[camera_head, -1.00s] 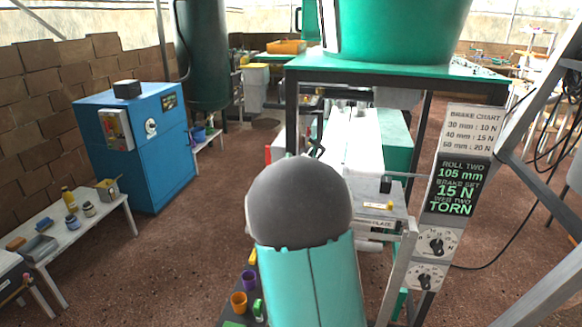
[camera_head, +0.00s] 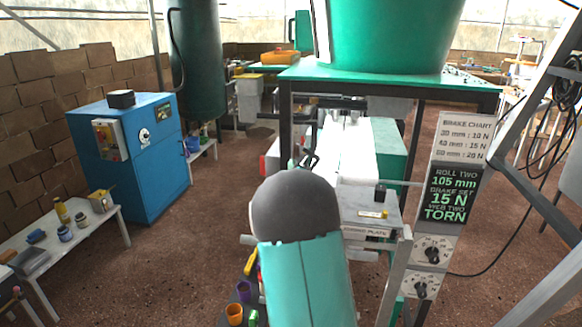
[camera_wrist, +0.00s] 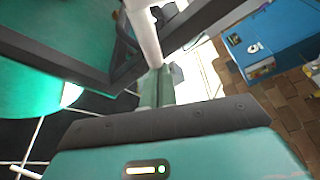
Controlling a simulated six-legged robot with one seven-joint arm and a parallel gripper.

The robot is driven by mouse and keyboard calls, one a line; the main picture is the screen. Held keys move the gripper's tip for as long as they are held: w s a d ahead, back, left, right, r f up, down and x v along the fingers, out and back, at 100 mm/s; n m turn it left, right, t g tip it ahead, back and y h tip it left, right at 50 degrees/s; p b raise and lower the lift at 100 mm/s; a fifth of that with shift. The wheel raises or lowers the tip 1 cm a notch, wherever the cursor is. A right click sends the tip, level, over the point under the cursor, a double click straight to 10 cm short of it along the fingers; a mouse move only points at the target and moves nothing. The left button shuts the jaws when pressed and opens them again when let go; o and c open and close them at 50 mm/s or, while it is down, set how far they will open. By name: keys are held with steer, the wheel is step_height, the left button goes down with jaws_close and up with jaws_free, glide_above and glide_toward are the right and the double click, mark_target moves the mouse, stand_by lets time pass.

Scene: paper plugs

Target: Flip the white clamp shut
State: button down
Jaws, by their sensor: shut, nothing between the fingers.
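I cannot make out the white clamp for certain in either view. The white paper web (camera_head: 343,150) runs away from me under the green-topped stand. A grey plate (camera_head: 352,208) lies at its near end, with a black block (camera_head: 380,192) and a small yellow-marked piece (camera_head: 373,213) on it. My teal arm with its grey round joint hides the left part of this area. My gripper (camera_head: 306,159) shows as a small dark shape just beyond that joint, beside the web's left edge. It is shut and empty.
A green drum (camera_head: 388,35) stands on the green-topped stand (camera_head: 300,72), whose dark legs rise close to my arm. A sign post with dials (camera_head: 433,250) is at the right. A blue cabinet (camera_head: 150,165) and a low bench (camera_head: 85,247) stand left, with clear floor between.

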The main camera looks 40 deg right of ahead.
steer(key=shift+s, duration=0.1)
steer(key=s+d+f+m+h, duration=0.2)
steer(key=s+d+f+m, duration=0.3)
steer(key=s+d+m, duration=0.1)
steer(key=shift+s+d+f+m+g+h, duration=0.15)
steer(key=shift+s+m+g+h, duration=0.2)
steer(key=shift+s+m, duration=0.55)
steer(key=shift+s, duration=0.15)
